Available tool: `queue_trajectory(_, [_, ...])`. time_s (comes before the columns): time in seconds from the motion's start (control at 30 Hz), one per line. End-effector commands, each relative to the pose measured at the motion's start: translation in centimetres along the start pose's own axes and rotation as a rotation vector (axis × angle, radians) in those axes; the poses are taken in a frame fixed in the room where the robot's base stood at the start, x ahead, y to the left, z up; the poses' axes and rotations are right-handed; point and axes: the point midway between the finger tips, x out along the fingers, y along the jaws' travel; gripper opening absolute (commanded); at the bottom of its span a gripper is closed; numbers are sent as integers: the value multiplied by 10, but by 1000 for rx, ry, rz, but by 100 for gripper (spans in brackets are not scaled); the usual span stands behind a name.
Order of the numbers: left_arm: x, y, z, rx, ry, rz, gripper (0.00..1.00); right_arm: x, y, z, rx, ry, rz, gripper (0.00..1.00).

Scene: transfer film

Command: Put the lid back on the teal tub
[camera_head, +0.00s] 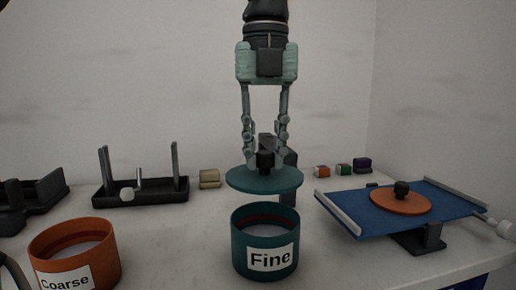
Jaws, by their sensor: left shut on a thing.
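The teal tub (243,261), labelled "Fine", stands open on the table in the middle front. Its teal lid (264,181) hangs roughly level above the tub, with a visible gap between them. My left gripper (265,155) comes down from above and is shut on the dark knob of the lid. My right gripper is out of view.
An orange tub (106,252), labelled "Coarse", stands open at the front left. An orange lid (401,203) lies on a blue platform (352,222) at right. A black rack (158,198) and several small blocks stand along the back.

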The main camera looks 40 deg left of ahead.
Motion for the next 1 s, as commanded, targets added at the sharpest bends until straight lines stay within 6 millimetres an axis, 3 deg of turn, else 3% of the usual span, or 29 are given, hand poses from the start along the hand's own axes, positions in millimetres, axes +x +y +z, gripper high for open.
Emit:
queue_trajectory(0.27, [6, -2, -1, -25, 2, 1, 4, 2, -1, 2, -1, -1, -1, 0])
queue_trajectory(0.67, [42, -2, -1, -25, 0, 0, 4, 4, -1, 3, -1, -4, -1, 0])
queue_trajectory(1.0, [53, -2, -1, -24, 0, 0, 4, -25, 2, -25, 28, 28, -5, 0])
